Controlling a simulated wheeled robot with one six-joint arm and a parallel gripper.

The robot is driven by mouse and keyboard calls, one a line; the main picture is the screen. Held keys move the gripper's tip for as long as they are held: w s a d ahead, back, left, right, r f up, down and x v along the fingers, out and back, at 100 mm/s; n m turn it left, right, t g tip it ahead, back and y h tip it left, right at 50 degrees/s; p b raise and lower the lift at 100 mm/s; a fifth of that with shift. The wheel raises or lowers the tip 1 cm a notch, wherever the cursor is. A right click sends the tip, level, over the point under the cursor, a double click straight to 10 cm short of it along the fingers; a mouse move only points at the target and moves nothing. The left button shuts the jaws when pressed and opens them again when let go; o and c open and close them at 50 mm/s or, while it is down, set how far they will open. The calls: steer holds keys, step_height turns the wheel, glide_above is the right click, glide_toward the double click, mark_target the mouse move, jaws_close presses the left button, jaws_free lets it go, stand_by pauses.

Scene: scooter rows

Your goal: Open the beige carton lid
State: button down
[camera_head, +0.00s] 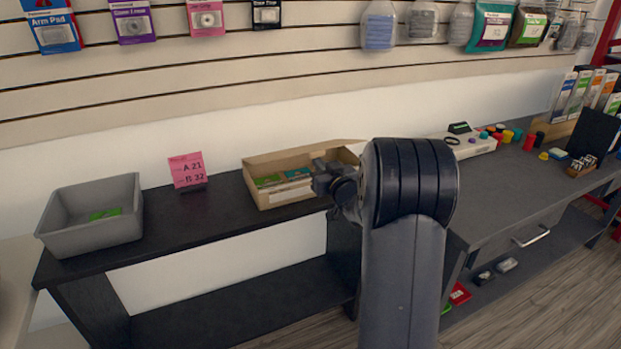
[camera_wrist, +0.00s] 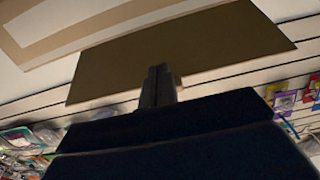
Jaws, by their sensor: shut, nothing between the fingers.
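The beige carton (camera_head: 272,199) stands on the dark shelf in the head view, and its top is open enough to show green and white packets inside. A pale flap edge (camera_head: 318,145) shows along its back, and my arm hides its right end. My gripper (camera_head: 322,178) is at the carton's right part, with its fingertips unclear there. In the wrist view my gripper (camera_wrist: 158,72) is shut and empty, its fingers in front of a flat brown panel (camera_wrist: 215,45) that looks like the lid. I cannot tell if they touch.
A grey bin (camera_head: 90,240) with a green item stands at the left. A pink sign (camera_head: 187,170) stands between bin and carton. A white tray (camera_head: 470,145) and coloured caps lie on the right counter. The slatted wall (camera_head: 270,60) is behind.

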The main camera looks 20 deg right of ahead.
mark_target(319, 151)
steer(key=shift+w+r+p, duration=0.2)
steer(key=shift+r+p, duration=0.5)
steer(key=shift+r, duration=0.25)
steer(key=shift+w+r+p, duration=0.2)
steer(key=shift+r+p, duration=0.45)
steer(key=shift+r, duration=0.3)
steer(key=shift+w+r+p, duration=1.7)
steer(key=shift+w+r, duration=0.05)
steer(key=shift+w, duration=0.15)
steer(key=shift+w+a+r+p, duration=0.15)
steer(key=shift+w+p, duration=0.25)
steer(key=shift+w, duration=0.4)
steer(key=shift+w+d+r+p, duration=0.1)
steer(key=shift+w+r+p, duration=0.2)
steer(key=shift+w, duration=0.45)
steer(key=shift+w+a+r+p, duration=0.15)
steer(key=shift+w+p, duration=0.3)
steer(key=shift+w, duration=0.45)
